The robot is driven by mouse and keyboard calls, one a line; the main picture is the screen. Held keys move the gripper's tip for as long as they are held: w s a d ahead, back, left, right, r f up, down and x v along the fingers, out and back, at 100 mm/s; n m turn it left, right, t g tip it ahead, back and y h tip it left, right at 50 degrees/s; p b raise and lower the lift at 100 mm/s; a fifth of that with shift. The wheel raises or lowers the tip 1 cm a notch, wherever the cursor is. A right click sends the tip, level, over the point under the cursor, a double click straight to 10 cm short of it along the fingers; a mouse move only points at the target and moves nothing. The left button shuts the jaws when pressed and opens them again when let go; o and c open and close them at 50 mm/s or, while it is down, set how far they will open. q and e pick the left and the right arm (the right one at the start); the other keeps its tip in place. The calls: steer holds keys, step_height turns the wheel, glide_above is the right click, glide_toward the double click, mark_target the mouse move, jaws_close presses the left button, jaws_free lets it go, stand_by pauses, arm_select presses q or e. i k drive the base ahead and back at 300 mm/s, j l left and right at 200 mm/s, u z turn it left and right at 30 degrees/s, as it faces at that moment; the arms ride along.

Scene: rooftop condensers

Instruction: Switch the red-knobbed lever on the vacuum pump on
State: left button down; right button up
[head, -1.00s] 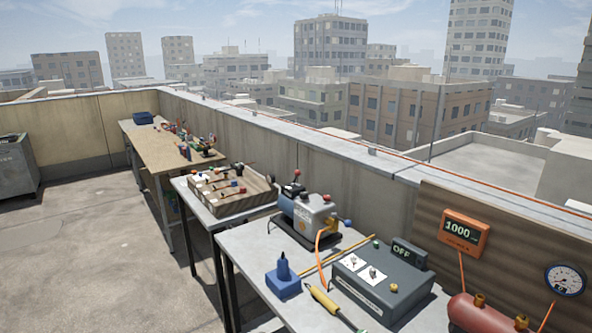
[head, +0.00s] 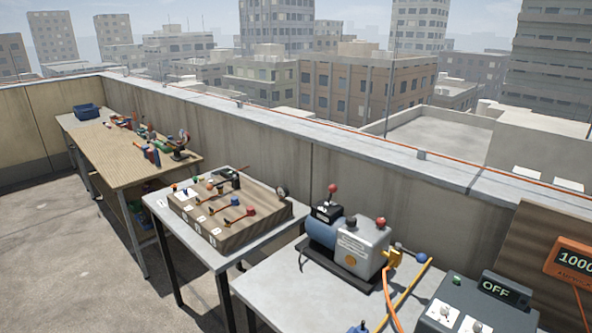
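The vacuum pump (head: 362,250) stands on the grey table in the head view, with a blue motor body and a light grey housing on a dark base. A lever with a red knob (head: 332,188) stands upright from the black box (head: 327,212) at the pump's back left. A second red knob (head: 380,222) sits on top of the grey housing. A blue knob (head: 421,258) is at its right side. I cannot read the labels on the black box or the housing. Neither of my grippers shows in the view.
A grey box (head: 463,305) with an "OFF" display (head: 500,289) stands right of the pump. Orange hose (head: 389,296) runs down beside the pump. A wooden panel (head: 232,235) with several coloured levers is on the middle table. The parapet (head: 300,135) runs behind the tables.

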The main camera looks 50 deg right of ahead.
mark_target(332, 187)
steer(key=i, duration=2.6)
steer(key=z, duration=3.75)
